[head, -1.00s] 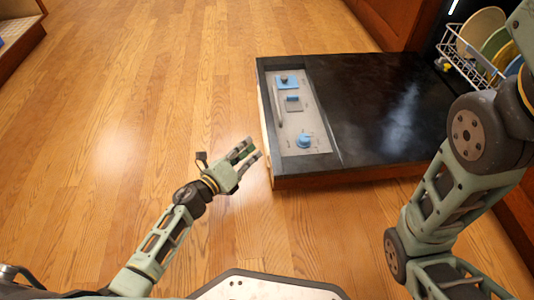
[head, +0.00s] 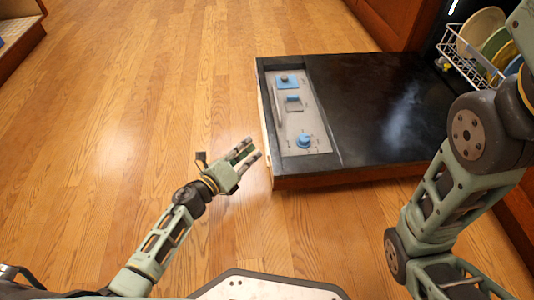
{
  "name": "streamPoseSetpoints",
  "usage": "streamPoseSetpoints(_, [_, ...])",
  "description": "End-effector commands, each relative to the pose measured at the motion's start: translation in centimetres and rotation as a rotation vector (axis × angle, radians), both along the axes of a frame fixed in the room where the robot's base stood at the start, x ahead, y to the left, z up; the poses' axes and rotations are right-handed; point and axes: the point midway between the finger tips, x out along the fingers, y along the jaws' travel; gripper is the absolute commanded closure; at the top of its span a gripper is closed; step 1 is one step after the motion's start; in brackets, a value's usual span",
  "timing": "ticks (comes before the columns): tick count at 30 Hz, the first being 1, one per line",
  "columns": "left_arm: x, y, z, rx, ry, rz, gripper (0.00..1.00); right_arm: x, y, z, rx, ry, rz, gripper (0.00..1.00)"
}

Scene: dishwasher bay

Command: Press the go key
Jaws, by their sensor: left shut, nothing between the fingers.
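The open dishwasher door (head: 375,110) lies flat, its dark inner face up, with a grey control panel (head: 315,118) along its left end. The panel carries a blue piece with a dark knob (head: 287,81) at the far end, a small grey-blue square key (head: 293,104) in the middle and a round blue knob (head: 304,141) at the near end. Labels are too small to read, so I cannot tell which is the go key. My left gripper (head: 253,149) is shut and empty, just left of the door's near left corner, apart from the controls. My right gripper is out of view.
A dish rack (head: 468,62) with several plates (head: 483,28) stands in the dishwasher at the upper right. A thin bar (head: 279,105) runs along the panel's left side. My right arm covers the lower right. The wooden floor (head: 120,110) on the left is clear.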

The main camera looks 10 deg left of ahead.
Motion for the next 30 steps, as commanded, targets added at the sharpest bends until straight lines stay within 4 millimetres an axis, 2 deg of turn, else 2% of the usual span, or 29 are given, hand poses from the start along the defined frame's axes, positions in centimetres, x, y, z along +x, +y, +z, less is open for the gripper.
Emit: streamPoseSetpoints(30, [0.3,-0.98,0.03,0.0,0.0,0.0,1.0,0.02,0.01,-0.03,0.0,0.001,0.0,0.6])
